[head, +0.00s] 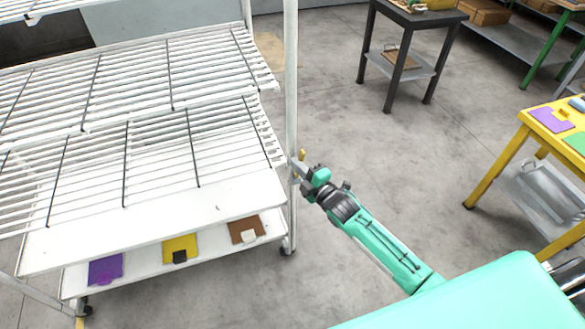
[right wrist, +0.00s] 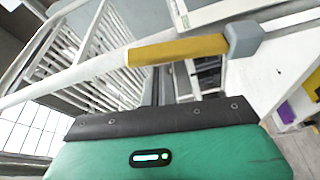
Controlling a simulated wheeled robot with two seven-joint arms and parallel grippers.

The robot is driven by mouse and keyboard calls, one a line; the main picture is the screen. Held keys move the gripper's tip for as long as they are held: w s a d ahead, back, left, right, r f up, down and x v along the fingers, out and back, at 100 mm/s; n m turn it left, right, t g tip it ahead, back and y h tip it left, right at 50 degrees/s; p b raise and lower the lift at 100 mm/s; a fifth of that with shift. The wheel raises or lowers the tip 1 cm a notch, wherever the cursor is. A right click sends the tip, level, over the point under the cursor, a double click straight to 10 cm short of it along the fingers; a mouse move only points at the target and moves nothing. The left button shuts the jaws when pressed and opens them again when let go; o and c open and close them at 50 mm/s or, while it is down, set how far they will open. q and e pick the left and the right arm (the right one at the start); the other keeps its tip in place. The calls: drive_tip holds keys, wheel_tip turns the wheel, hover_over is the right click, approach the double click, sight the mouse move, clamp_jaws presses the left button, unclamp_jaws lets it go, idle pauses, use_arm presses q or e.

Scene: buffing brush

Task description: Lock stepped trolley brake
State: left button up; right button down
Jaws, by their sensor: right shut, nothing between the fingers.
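The stepped trolley (head: 130,225) is a white frame with wire shelves, filling the left of the head view. Its right upright post (head: 291,80) stands beside my right gripper (head: 303,172). A brake lever (right wrist: 178,50) crosses the right wrist view as a pale bar with a yellow band and a grey end block. A small yellow bit of it shows at the post in the head view (head: 301,155). My right gripper is shut and empty, close to the lever; whether they touch I cannot tell. Its fingertips are hard to make out. My left gripper is out of view.
Purple, yellow and brown pieces (head: 180,248) lie on the trolley's low shelf. A caster (head: 287,248) stands under the right post. A yellow table (head: 535,117) is at the right, a dark stand (head: 412,20) at the back. The floor (head: 400,130) between is clear.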

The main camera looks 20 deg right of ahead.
drive_tip(key=shift+d+f, duration=0.1)
drive_tip(key=shift+d, duration=0.15)
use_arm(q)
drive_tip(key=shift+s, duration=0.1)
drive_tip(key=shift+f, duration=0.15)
use_arm(e)
drive_tip(key=shift+d, duration=0.2)
